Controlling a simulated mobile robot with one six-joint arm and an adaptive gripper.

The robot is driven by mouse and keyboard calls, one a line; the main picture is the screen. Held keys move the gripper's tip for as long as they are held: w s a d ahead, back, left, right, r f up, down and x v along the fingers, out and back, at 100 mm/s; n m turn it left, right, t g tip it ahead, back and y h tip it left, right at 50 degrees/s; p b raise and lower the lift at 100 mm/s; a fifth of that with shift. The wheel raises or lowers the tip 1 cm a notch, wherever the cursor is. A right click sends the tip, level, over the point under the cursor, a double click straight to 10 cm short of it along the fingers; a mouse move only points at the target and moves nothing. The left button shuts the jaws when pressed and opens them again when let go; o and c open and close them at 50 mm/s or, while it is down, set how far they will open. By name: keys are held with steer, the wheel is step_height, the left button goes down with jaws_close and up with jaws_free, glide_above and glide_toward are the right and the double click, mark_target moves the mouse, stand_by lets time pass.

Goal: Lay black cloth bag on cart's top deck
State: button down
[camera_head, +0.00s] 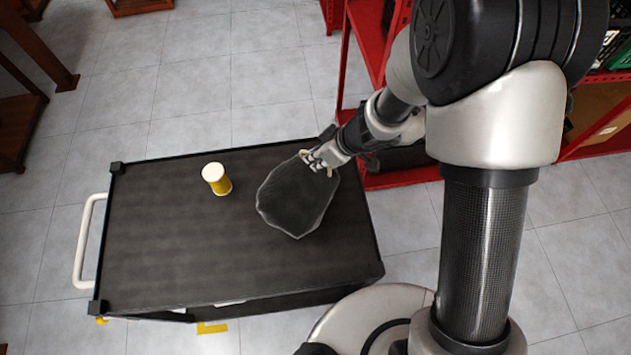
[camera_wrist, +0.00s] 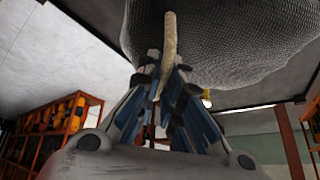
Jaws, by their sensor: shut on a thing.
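The black cloth bag (camera_head: 297,203) is over the right half of the cart's dark top deck (camera_head: 160,260). I cannot tell whether it rests fully on the deck or hangs just above it. My gripper (camera_head: 318,162) is at the bag's upper right end, shut on its pale cord. In the wrist view the mesh-textured bag (camera_wrist: 230,45) fills the top, and the beige cord (camera_wrist: 170,42) runs down between the fingers of my gripper (camera_wrist: 160,75). The fingers hide part of the cord.
A yellow goblet drum with a white top (camera_head: 216,179) stands on the deck left of the bag. The cart has a white handle (camera_head: 86,240) at its left. A red shelf (camera_head: 372,45) stands close behind my arm. The deck's left and front are clear.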

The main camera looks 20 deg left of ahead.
step_height(320, 180, down, 9)
steer(key=b, duration=0.4)
steer(key=shift+f+b, duration=0.1)
steer(key=shift+b, duration=0.3)
steer(key=c, duration=1.8)
jaws_free()
steer(key=shift+o, duration=0.2)
steer(key=p+v, duration=0.6)
steer(key=v, duration=0.5)
steer(key=shift+a, duration=0.2)
steer(key=shift+d+r, duration=0.4)
steer(key=shift+r, duration=0.2)
